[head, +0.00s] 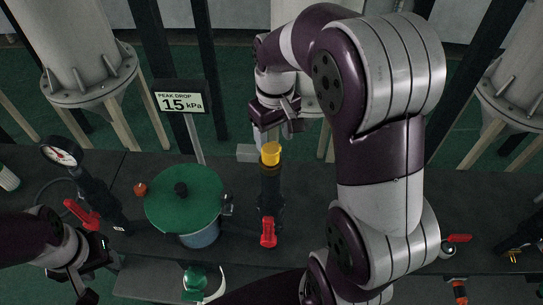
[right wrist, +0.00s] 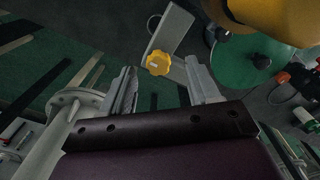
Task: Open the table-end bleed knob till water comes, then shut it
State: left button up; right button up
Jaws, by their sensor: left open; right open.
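A small yellow lobed knob (right wrist: 158,62) sits on a pale grey bracket (right wrist: 173,30) in the right wrist view. The bracket also shows at the table's far edge in the head view (head: 246,153); the knob cannot be made out there. My right gripper (right wrist: 163,82) is open and empty, and the knob appears between its fingers, seemingly beyond the tips. In the head view my right gripper (head: 266,132) points down just behind a yellow-capped black pipe. My left gripper (head: 88,280) is open at lower left, away from the knob. I see no water.
The yellow cap (head: 271,154) stands close to my right gripper and looms large in the wrist view. A red lever (head: 268,233) is below it. A green-lidded pot (head: 183,205), a gauge (head: 61,152) and a "PEAK DROP 15 kPa" sign (head: 180,102) stand left.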

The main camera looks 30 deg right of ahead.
jog(key=f, duration=0.1)
jog(key=w+f, duration=0.1)
jog(key=f, duration=0.1)
jog(key=shift+w+p, duration=0.1)
jog(key=shift+p, duration=0.25)
jog(key=shift+s+d+f, duration=0.15)
jog(key=shift+s+f, duration=0.05)
jog(key=shift+f, duration=0.05)
jog(key=shift+s+d, duration=0.1)
jog(key=shift+s, duration=0.2)
pick_arm(q)
jog(key=shift+w+d+f, duration=0.1)
jog(key=shift+d, duration=0.05)
pick_arm(e)
jog(key=shift+w, duration=0.2)
jog(key=c, duration=1)
pick_arm(q)
jog(key=shift+w, duration=0.2)
pick_arm(e)
jog(key=shift+c, duration=0.2)
